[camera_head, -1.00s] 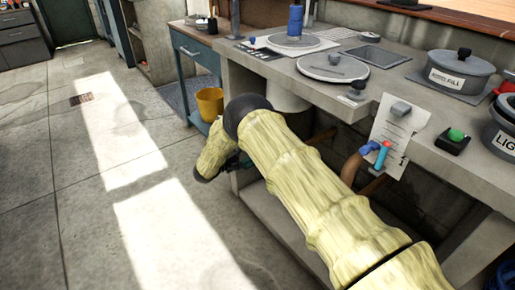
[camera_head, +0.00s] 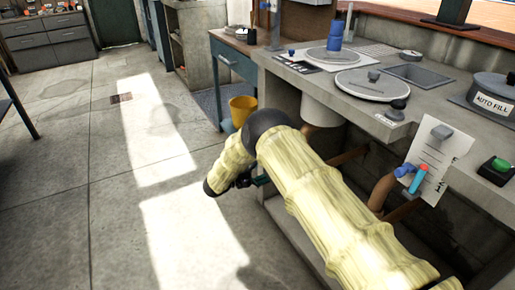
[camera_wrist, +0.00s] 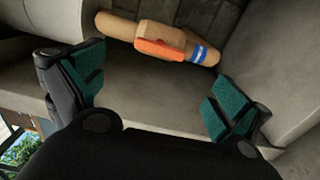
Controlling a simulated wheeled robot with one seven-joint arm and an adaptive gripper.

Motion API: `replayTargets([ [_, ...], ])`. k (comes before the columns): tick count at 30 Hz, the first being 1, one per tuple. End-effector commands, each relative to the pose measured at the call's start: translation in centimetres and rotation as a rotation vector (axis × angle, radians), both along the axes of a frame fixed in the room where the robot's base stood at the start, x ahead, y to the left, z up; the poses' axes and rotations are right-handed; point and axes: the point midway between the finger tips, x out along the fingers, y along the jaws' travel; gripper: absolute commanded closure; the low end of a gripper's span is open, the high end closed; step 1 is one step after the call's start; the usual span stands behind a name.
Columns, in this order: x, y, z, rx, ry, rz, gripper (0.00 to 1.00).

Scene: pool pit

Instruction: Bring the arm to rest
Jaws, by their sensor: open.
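My arm, in a pale yellow ribbed cover, reaches across the lower middle of the head view, bent at a dark joint. My gripper is mostly hidden behind it there; only a small dark and teal part (camera_head: 250,181) shows, in front of the counter's lower shelf. In the wrist view my gripper (camera_wrist: 155,92) is open, its two teal-padded fingers wide apart with nothing between them. Beyond the fingers is a tan pipe (camera_wrist: 116,27) with an orange handle (camera_wrist: 160,49) and a blue-white band, apart from the pads.
The concrete counter (camera_head: 290,72) runs along the right, with round lids and an AUTO FILL pot (camera_head: 492,95). A paper sheet (camera_head: 437,150) hangs at its front beside a blue and red valve (camera_head: 417,178). A yellow bucket (camera_head: 242,108) stands behind my arm. The floor at left is open.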

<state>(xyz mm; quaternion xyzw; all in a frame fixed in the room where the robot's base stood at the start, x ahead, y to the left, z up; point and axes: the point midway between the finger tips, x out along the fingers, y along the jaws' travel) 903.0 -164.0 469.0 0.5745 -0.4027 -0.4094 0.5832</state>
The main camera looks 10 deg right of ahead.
Motion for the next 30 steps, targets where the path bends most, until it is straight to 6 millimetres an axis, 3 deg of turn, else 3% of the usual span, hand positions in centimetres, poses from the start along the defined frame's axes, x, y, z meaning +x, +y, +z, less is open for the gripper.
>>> replayTargets([
  [4, -0.1, -0.2, -0.3, 0.004, -0.007, 0.013, 0.00],
  [8, -0.5, -1.2, -1.8, 0.026, -0.043, 0.088, 0.00],
  [13, -2.3, -2.9, -5.8, 0.131, -0.112, 0.262, 0.00],
  [17, -4.8, -4.1, -9.4, 0.268, -0.140, 0.385, 0.00],
  [23, -11.2, -5.5, -15.0, 0.545, -0.131, 0.495, 0.00],
  [26, -15.5, -6.0, -17.6, 0.702, -0.106, 0.501, 0.00],
  [30, -22.8, -6.6, -20.5, 0.927, -0.053, 0.454, 0.00],
])
